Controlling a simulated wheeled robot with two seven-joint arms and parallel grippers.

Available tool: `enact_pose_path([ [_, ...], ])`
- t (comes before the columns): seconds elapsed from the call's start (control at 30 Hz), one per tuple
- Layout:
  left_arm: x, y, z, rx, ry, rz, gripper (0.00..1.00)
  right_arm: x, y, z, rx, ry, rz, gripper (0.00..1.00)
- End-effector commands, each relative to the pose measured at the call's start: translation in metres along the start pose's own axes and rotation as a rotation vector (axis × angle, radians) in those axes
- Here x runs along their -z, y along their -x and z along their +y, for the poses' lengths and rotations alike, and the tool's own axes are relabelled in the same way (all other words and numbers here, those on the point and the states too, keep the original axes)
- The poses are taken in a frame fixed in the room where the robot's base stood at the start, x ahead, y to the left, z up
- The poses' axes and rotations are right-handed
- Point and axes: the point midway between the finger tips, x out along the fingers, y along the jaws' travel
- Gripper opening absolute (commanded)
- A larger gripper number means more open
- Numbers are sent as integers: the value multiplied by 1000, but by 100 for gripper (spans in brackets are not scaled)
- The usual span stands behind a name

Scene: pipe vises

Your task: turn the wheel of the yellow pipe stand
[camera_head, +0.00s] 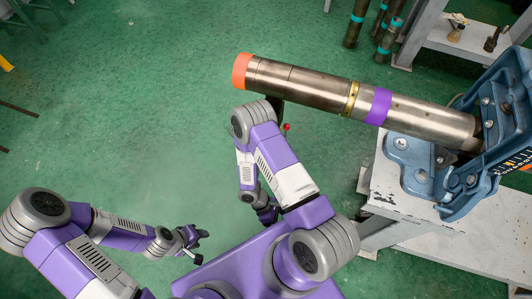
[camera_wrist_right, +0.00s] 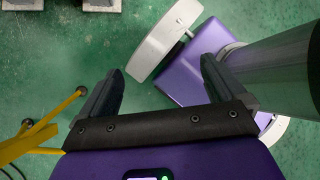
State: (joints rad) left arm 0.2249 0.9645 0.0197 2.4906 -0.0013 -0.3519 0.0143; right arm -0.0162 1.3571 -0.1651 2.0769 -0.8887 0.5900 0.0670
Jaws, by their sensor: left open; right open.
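A small yellow piece (camera_head: 6,63) shows at the far left edge in the head view; I cannot tell whether it belongs to the yellow pipe stand. In the right wrist view, yellow legs with dark round ends (camera_wrist_right: 45,131) come in from the lower left. No wheel of a yellow stand can be made out. My left gripper (camera_head: 200,247) is open and empty over the floor, at lower left of centre. My right gripper (camera_wrist_right: 158,85) is open, with nothing between its fingers; the yellow legs are left of it. In the head view it is mostly hidden by my arm.
A long metal pipe (camera_head: 320,86) with orange and purple bands lies in a blue vise (camera_head: 410,165) on a pale bench (camera_head: 480,245) at right. Its free end reaches over my right arm's area. Upright pipes (camera_head: 389,35) and a shelf stand behind.

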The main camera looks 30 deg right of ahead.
Motion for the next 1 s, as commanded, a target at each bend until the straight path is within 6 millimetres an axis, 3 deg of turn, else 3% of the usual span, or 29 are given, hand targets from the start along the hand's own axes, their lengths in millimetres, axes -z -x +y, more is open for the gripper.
enact_pose_path([
  [0.03,0,-10,-4,0,0,0,43,-5,-15,30,-117,105,-137,97],
  [0.13,1,-21,-8,0,0,0,43,-15,-12,96,-382,283,-408,97],
  [0.23,1,-30,-11,0,0,0,43,-6,15,157,-672,412,-656,97],
  [0.33,2,-37,-14,0,0,0,43,16,54,196,-941,489,-846,97],
  [0.5,2,-44,-16,0,0,0,43,55,106,217,-1269,538,-1030,97],
  [0.6,2,-46,-17,0,0,0,43,66,122,219,-1364,543,-1075,97],
  [0.77,2,-49,-18,0,0,0,43,67,130,232,-1399,541,-1089,97],
  [1.0,3,-59,-22,0,0,0,43,55,135,269,-1393,539,-1088,97],
])
